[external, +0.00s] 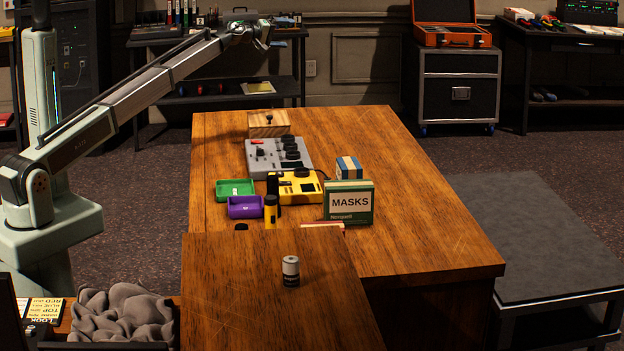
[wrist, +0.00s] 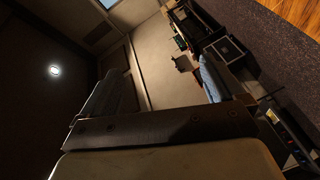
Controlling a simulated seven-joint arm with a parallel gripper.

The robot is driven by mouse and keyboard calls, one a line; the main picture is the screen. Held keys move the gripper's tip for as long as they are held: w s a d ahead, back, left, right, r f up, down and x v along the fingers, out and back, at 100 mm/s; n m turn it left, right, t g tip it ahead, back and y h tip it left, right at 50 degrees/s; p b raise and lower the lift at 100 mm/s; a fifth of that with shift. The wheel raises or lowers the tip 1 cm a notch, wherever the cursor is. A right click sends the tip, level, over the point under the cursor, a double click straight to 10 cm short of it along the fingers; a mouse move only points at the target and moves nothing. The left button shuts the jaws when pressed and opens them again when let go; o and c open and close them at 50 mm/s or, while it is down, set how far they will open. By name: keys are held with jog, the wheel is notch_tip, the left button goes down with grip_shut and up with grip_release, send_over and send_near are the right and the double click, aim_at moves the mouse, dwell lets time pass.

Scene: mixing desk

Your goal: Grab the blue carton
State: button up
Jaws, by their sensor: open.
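The blue carton (external: 348,168) is a small box with blue and white bands. It stands on the wooden table in the external view, behind the green and white MASKS box (external: 348,203), which hides its lower part. My gripper (external: 264,38) is raised high and far from the carton, up and to the left of it in the external view. In the wrist view my gripper (wrist: 160,75) has its two fingers spread wide with nothing between them. The carton does not show in the wrist view.
Left of the carton are a yellow device (external: 297,187), a grey mixer (external: 279,158), a green tray (external: 235,189) and a purple tray (external: 245,207). A wooden box (external: 268,124) is at the back. The table's right side (external: 420,225) is clear. A battery (external: 290,271) stands in front.

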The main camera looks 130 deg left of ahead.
jog(key=w+a+r+t+y, duration=0.2)
jog(key=w+r, duration=0.7)
jog(key=r, duration=0.2)
jog(key=w+d+f+m+t+h, duration=0.1)
jog(key=w+d+f+h, duration=0.15)
jog(key=w, duration=0.55)
jog(key=w+d+f+m+t+h, duration=0.1)
jog(key=w+d+f+t+h, duration=0.2)
jog(key=w, duration=0.6)
jog(key=n+g+h, duration=0.2)
jog(key=g+h, duration=1)
send_over(349, 163)
notch_tip(349, 163, down, 24)
notch_tip(349, 163, down, 13)
jog(key=shift+r, duration=0.1)
jog(key=shift+c, duration=0.2)
